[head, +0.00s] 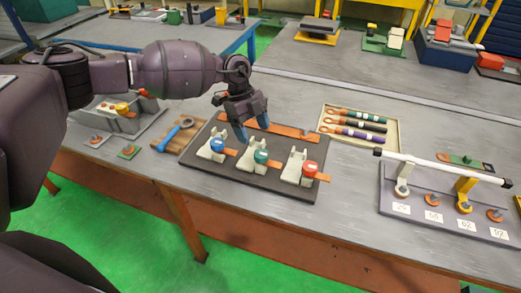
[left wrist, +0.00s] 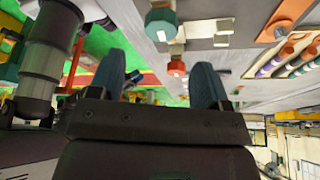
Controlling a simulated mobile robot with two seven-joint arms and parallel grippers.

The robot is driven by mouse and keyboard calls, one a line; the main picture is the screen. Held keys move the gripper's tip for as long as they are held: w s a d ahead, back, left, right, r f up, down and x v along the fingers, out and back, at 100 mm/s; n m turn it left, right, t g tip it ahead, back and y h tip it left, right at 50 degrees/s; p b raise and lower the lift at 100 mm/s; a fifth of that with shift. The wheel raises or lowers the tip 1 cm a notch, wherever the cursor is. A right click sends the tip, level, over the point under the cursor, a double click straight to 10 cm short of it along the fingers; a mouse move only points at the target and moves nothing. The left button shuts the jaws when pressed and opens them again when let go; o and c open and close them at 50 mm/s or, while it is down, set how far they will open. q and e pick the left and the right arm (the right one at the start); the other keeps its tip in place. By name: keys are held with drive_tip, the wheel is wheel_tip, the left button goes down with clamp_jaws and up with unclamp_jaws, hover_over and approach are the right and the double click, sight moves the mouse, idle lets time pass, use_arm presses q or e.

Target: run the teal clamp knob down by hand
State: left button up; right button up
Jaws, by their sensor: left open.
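The teal clamp knob (head: 261,156) sits on the middle pale clamp of a dark base plate (head: 270,184). A blue knob (head: 217,144) is on the clamp to its left and a red knob (head: 310,167) on the clamp to its right. My left gripper (head: 253,129) is open and empty, above and behind the teal knob, apart from it. In the left wrist view, the teal knob (left wrist: 161,23) shows beyond the spread fingertips (left wrist: 161,60), with the red knob (left wrist: 176,68) lower down. My right gripper is not in view.
An orange bar (head: 285,130) lies along the plate's back. A blue wrench (head: 176,133) rests on a wooden board to the left. A tray of screwdriver-like tools (head: 328,129) is behind right. A rack with a white rail (head: 430,164) stands at the right.

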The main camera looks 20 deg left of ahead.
sight(261, 153)
use_arm(q)
drive_tip(key=x, duration=0.5)
drive_tip(key=shift+d+f, duration=0.1)
drive_tip(key=shift+f, duration=0.2)
drive_tip(key=shift+x, duration=0.85)
drive_tip(key=shift+c, duration=0.6)
drive_tip(key=c, duration=0.8)
